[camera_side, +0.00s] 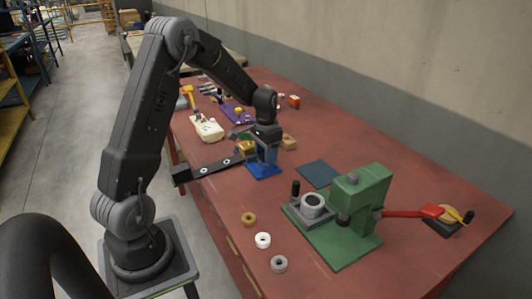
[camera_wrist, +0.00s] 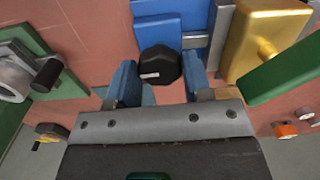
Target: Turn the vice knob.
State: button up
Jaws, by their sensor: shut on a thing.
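The black faceted vice knob (camera_wrist: 158,66) has a small white mark and sits between my gripper's two blue fingers in the wrist view. My gripper (camera_wrist: 160,82) is shut on it. The blue vice (camera_wrist: 170,20) lies just beyond the knob, with a gold block (camera_wrist: 265,38) beside it on the right. In the side view my gripper (camera_side: 268,152) is over the blue vice base (camera_side: 264,172), near the middle of the table. The knob is hidden there by the gripper.
A green press (camera_side: 345,225) with a grey ring and a red-handled lever stands at the right. Several loose rings (camera_side: 263,240) lie at the front edge. A dark mat (camera_side: 318,174) lies between vice and press. A cream device (camera_side: 207,128) and purple tray (camera_side: 237,117) are farther back.

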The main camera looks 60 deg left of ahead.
jog(key=shift+r+m, duration=0.1)
jog(key=shift+m, duration=0.2)
jog(key=o, duration=0.9)
notch_tip(320, 180, up, 14)
jog(key=shift+f, duration=0.1)
dwell(0.3)
